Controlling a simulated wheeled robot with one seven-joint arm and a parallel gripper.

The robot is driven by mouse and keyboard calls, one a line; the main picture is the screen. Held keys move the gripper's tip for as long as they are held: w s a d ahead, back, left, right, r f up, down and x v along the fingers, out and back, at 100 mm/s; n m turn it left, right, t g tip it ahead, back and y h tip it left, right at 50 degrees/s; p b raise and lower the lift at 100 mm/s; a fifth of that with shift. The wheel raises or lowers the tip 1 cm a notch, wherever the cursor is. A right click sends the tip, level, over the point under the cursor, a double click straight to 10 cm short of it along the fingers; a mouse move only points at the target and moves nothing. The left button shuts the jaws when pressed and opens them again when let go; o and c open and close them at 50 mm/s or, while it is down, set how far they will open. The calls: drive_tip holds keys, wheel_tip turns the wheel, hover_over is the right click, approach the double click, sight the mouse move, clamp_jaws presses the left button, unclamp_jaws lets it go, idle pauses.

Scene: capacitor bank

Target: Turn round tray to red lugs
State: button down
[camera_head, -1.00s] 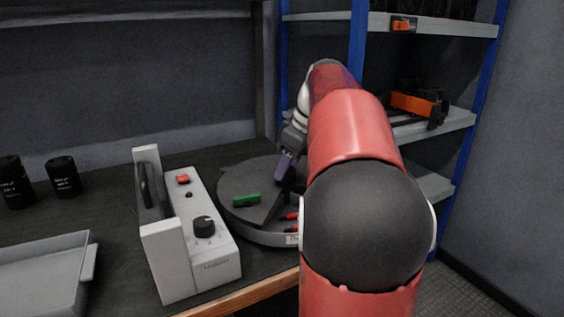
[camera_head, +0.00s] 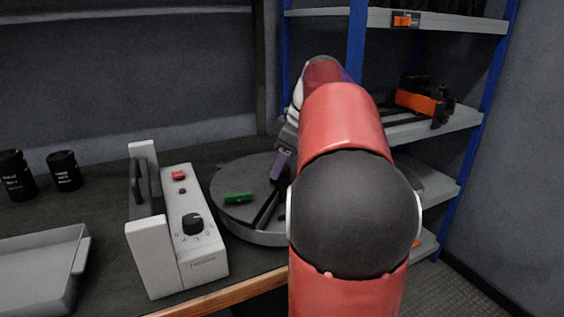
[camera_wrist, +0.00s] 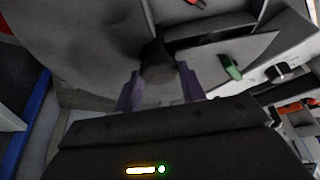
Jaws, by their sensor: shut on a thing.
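The round grey tray (camera_head: 232,215) sits on the dark bench, with dark dividers across it. A green lug (camera_head: 238,197) lies in its left part; it also shows in the wrist view (camera_wrist: 231,67). Red lugs (camera_wrist: 195,3) show at the top edge of the wrist view; in the head view they are hidden behind my arm. My gripper (camera_head: 280,168) is over the middle of the tray. In the wrist view my gripper's fingers (camera_wrist: 160,85) are on either side of a dark central knob (camera_wrist: 157,62), shut on it.
A white device (camera_head: 185,235) with a dial and red button stands close left of the tray. A grey bin (camera_head: 40,270) and two black cans (camera_head: 65,170) are further left. Blue-post shelving (camera_head: 470,125) with orange-and-black items stands behind right. The bench's wooden edge (camera_head: 215,293) is in front.

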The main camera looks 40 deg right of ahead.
drive_tip(key=c, duration=0.8)
unclamp_jaws()
drive_tip(key=shift+c, duration=0.2)
drive_tip(key=p+v, duration=0.1)
drive_tip(key=v, duration=0.6)
drive_tip(key=shift+r, duration=0.35)
drive_tip(key=shift+s+d, duration=0.1)
drive_tip(key=shift+s, duration=0.1)
